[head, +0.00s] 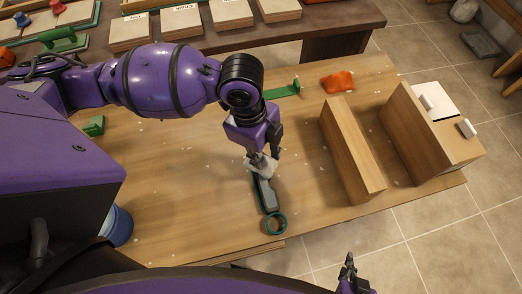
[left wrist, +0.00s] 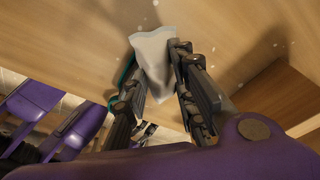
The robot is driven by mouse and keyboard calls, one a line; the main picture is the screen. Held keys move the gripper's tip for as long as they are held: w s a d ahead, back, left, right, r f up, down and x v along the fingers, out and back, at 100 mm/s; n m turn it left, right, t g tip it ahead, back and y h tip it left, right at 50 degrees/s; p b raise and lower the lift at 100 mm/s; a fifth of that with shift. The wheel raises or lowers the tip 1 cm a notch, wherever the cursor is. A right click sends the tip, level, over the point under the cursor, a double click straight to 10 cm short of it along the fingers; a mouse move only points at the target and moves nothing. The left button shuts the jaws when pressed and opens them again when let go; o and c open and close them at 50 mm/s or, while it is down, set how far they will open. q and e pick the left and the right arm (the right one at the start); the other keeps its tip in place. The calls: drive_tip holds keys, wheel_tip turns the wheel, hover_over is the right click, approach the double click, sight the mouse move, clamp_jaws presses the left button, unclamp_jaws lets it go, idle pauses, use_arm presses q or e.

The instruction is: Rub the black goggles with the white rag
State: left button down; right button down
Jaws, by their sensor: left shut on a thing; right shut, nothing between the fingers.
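The goggles (head: 268,196) lie on the wooden table (head: 185,205); they look dark grey with teal edging and a teal loop at the near end. My left gripper (head: 262,158) points down at their far end and is shut on the white rag (head: 261,166). The rag hides that end; whether it touches the goggles I cannot tell. In the left wrist view the rag (left wrist: 155,60) sticks out between the fingers, with a teal edge beside it. My right gripper (head: 348,270) is shut and empty, beyond the table's near edge.
Two upright wooden boards (head: 345,155) stand right of the goggles. An orange cloth (head: 338,81) and a green tool (head: 284,91) lie farther back. A blue bucket (head: 119,226) is at the left. The table is clear just left of the goggles.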

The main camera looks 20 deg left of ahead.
use_arm(q)
drive_tip(key=shift+f, duration=0.4)
drive_tip(key=shift+f, duration=0.45)
drive_tip(key=shift+d, duration=0.1)
